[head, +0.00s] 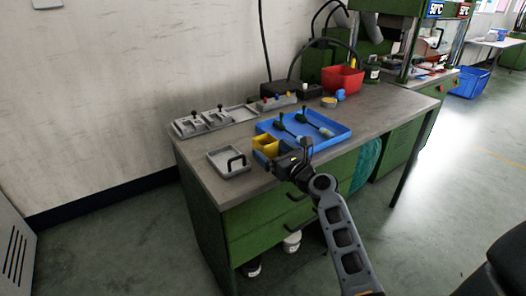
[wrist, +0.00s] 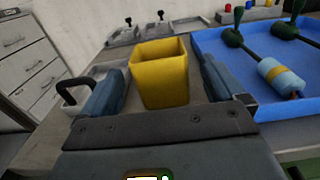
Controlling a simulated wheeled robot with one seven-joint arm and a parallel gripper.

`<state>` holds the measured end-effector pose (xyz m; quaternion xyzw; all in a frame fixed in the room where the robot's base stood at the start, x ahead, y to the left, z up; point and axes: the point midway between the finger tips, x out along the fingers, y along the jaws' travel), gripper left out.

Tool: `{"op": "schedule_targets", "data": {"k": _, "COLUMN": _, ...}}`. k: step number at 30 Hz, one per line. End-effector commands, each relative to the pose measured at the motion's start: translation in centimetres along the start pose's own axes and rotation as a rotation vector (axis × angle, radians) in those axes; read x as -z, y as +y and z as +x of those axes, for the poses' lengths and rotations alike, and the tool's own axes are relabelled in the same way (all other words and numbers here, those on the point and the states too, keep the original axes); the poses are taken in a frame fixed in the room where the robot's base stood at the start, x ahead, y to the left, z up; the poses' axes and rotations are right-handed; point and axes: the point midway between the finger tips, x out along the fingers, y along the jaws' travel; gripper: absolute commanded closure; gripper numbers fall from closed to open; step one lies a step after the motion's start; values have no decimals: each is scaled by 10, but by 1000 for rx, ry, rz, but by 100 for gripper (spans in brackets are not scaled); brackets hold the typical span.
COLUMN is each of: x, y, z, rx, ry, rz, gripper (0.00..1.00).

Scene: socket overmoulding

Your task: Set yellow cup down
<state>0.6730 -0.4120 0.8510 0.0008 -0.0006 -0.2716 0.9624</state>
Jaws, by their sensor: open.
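The yellow cup (head: 265,146) is a square-sided open container near the front edge of the workbench, beside the blue tray's left end. In the wrist view the yellow cup (wrist: 160,74) stands upright between the two fingers of my gripper (wrist: 158,85). The fingers are spread, with a visible gap on either side of the cup. In the head view my gripper (head: 277,162) is at the bench's front edge, and it partly hides the cup's lower part. Whether the cup's base rests fully on the bench is hidden.
The blue tray (head: 341,134) holds green-handled tools, right of the cup. A grey tray with a black handle (head: 219,168) lies to the left. Grey fixtures (head: 190,127) stand behind, and a red bin (head: 342,79) is farther back. Bare bench (head: 198,154) shows between the grey tray and the fixtures.

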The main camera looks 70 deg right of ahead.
Motion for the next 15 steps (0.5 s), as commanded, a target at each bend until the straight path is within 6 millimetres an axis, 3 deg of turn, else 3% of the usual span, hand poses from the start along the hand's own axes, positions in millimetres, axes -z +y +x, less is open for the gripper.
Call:
{"op": "schedule_targets", "data": {"k": 10, "x": 2, "y": 0, "z": 44, "rx": 0, "ry": 0, "rz": -2, "gripper": 4}}
{"op": "schedule_targets", "data": {"k": 15, "x": 3, "y": 0, "z": 55, "rx": 1, "ry": 0, "rz": -2, "gripper": 4}}
